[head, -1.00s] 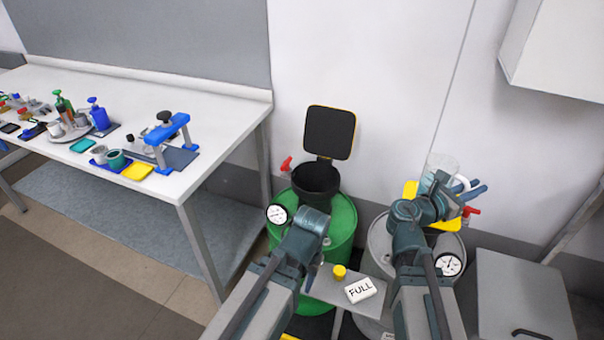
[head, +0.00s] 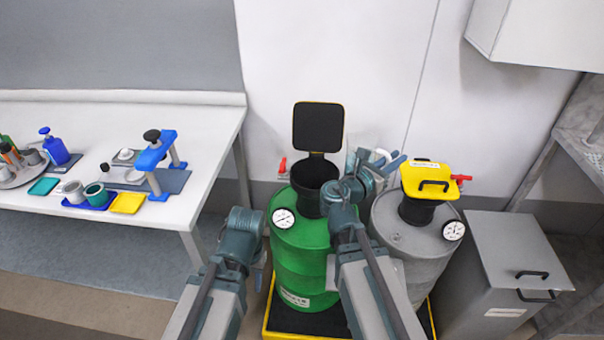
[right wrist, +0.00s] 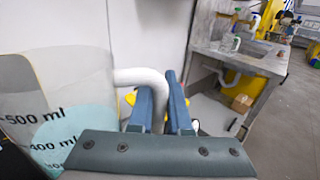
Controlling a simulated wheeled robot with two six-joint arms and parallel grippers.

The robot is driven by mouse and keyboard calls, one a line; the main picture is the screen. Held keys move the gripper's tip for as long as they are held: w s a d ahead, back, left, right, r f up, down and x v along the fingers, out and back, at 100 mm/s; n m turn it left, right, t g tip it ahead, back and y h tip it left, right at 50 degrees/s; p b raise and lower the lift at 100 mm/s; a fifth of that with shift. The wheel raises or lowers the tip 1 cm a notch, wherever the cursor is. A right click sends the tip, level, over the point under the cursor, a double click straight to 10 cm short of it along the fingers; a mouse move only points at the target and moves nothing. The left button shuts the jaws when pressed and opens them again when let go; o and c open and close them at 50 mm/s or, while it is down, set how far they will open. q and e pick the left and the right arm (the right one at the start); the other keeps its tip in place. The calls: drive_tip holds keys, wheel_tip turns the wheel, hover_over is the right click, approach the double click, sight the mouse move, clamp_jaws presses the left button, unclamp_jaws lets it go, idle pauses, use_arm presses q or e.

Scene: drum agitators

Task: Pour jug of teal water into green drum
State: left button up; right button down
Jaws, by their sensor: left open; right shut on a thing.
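The green drum (head: 290,262) stands in the middle of the head view, with a black funnel (head: 308,195) on top and the funnel's lid (head: 318,127) raised. My right gripper (head: 388,162) is shut on the white handle of the clear jug (right wrist: 60,95), just right of the funnel. Teal water in the jug reaches above the 400 ml mark in the right wrist view. In the head view the jug is faint and mostly hidden behind my gripper; its exact tilt is unclear. My left gripper (head: 262,262) is open and empty, left of the green drum.
A grey drum (head: 400,240) with a shut yellow lid (head: 430,180) stands right of the green one. A grey bin (head: 510,270) is further right. A white bench (head: 110,110) with bottles and trays is at left. A wall stands close behind the drums.

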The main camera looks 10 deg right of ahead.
use_arm(q)
wheel_tip(320, 180, down, 24)
drive_tip(key=b, duration=2.4)
drive_tip(key=shift+a, duration=0.15)
use_arm(e)
drive_tip(key=w+d+f, duration=0.1)
drive_tip(key=w+f, duration=0.2)
drive_tip(key=f, duration=0.5)
drive_tip(key=w+d+f+n+t+y, duration=0.1)
drive_tip(key=w+f, duration=0.2)
drive_tip(key=f, duration=0.5)
drive_tip(key=w+d+f+t, duration=0.1)
drive_tip(key=w+f, duration=0.3)
drive_tip(key=f, duration=0.4)
drive_tip(key=shift+d, duration=0.4)
